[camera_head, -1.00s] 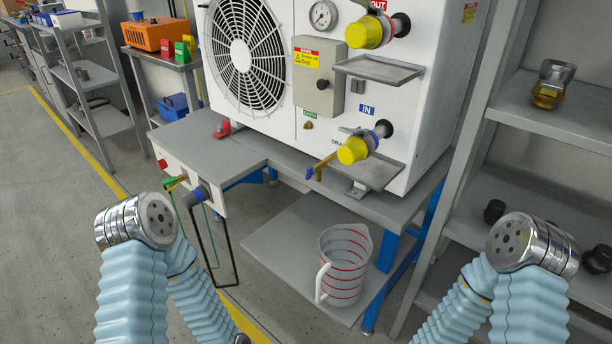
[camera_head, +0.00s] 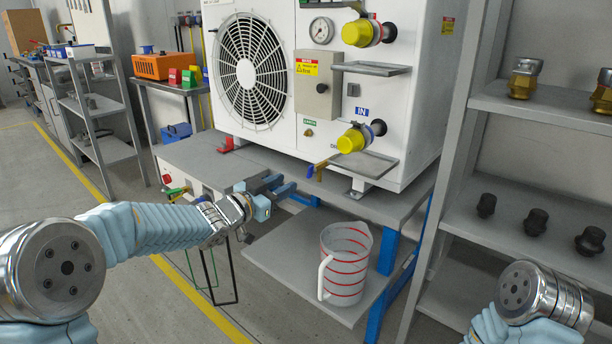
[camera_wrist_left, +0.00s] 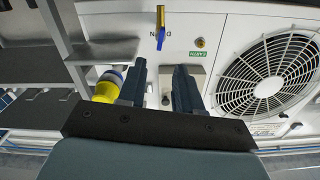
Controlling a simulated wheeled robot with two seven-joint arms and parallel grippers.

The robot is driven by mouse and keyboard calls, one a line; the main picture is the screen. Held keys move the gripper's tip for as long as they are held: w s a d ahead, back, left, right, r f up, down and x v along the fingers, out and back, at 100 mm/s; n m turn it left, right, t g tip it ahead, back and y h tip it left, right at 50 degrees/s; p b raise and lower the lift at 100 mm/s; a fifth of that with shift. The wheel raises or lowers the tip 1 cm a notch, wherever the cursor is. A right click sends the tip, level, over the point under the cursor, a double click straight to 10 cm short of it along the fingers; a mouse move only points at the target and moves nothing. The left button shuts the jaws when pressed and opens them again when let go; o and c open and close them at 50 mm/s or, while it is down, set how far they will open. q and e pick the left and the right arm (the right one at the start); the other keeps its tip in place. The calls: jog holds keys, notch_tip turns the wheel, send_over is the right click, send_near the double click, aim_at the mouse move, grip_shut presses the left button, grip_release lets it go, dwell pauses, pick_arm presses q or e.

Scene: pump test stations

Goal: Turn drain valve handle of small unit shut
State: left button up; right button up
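The small unit (camera_head: 340,100) is a white cabinet with a fan grille, standing on a grey bench. In the left wrist view, which is upside down, the lever (camera_wrist_left: 160,18) shows at the top by the DRAIN label. My left gripper (camera_head: 280,185) is open and empty, in front of the bench edge, left of and slightly below the handle, apart from it. Its two dark fingers (camera_wrist_left: 161,75) show a gap in the wrist view. My right gripper is out of view.
A measuring jug (camera_head: 345,265) with red rings stands on the lower shelf below the handle. A yellow-capped IN coupling (camera_head: 352,140) and a small drip tray (camera_head: 365,165) are right of the handle. Shelves with fittings (camera_head: 535,220) stand at the right.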

aim_at(308, 171)
pick_arm(q)
jog(key=x, duration=0.9)
jog(key=shift+w+d+f+p, duration=0.1)
jog(key=shift+w+d+p, duration=0.1)
jog(key=shift+p, duration=0.2)
grip_shut()
